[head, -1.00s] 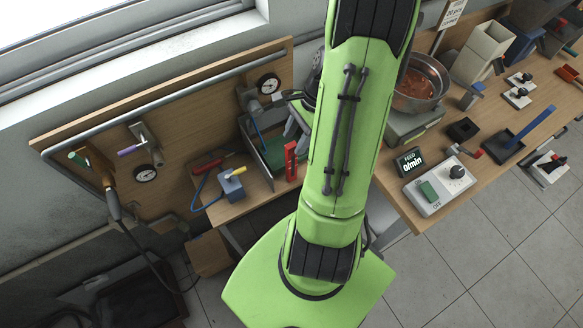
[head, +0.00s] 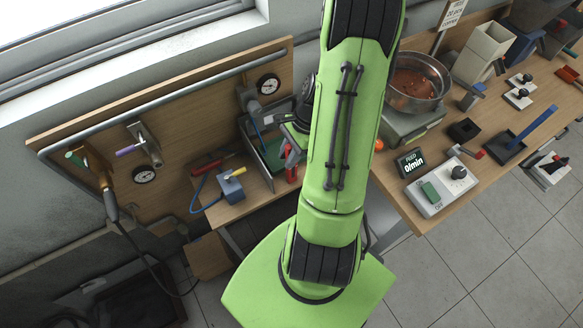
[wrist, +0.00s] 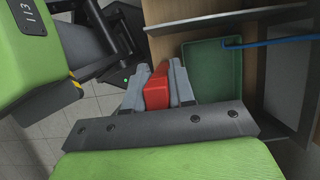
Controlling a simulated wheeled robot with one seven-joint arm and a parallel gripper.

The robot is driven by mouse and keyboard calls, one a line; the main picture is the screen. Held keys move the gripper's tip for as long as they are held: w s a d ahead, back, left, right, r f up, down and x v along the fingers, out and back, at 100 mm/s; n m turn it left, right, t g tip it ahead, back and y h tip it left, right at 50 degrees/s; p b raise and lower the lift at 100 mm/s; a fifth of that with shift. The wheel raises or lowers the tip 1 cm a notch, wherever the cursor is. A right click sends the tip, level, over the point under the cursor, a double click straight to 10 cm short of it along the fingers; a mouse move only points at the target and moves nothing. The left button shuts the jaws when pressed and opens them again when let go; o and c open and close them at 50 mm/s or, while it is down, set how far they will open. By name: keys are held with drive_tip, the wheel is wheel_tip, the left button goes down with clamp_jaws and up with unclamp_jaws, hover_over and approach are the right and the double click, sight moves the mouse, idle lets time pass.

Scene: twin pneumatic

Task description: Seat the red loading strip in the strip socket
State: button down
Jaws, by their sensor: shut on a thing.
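The red loading strip (head: 291,172) stands at the front edge of the left bench, just right of the green tray. My gripper (head: 291,152) is at its upper part, partly hidden by my arm. In the wrist view my gripper (wrist: 158,75) is shut on the red strip (wrist: 157,92), which sits between the two grey fingers. The strip's lower end is not clear in the wrist view. I cannot pick out the strip socket with certainty in either view.
A green tray (wrist: 212,60) lies beside the strip, with a blue tube across it. A blue-grey block with a yellow lever (head: 231,187) stands to the left. A metal bowl (head: 418,80) and a control box (head: 440,190) stand on the right bench. My arm covers the middle.

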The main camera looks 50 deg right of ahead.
idle(0.3)
wheel_tip(320, 180, up, 10)
drive_tip(key=shift+r+p, duration=0.1)
drive_tip(key=shift+p, duration=1.05)
